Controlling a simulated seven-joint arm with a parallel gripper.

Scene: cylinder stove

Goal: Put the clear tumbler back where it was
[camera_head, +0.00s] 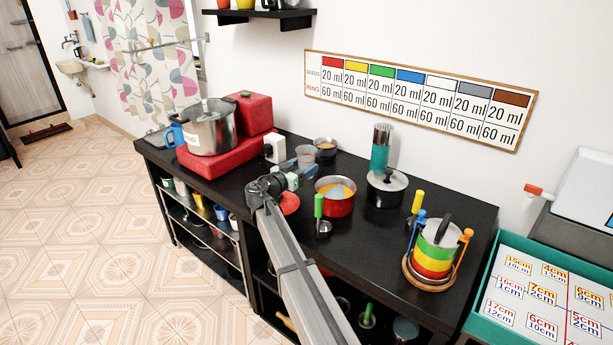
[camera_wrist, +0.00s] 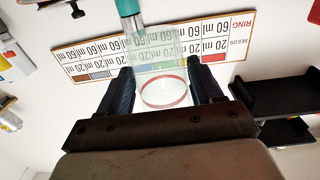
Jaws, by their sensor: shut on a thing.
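The clear tumbler (camera_head: 306,153) is see-through and shows near the back of the black counter (camera_head: 262,238) in the head view. My gripper (camera_head: 296,168) is shut on it, with dark blue fingers on either side. In the wrist view the tumbler (camera_wrist: 165,92) sits between the two fingers (camera_wrist: 164,88), and a ring with a red edge shows at its near end. Part of the tumbler is hidden by my gripper in the head view. I cannot tell whether its base touches the counter.
A small pan (camera_head: 326,143) is close behind the tumbler, and a white block-like item (camera_head: 275,149) is to its left. A red pan (camera_head: 336,207) and a lidded black pot (camera_head: 384,196) are to the right. A steel pot (camera_head: 211,135) stands on a red block (camera_head: 222,157).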

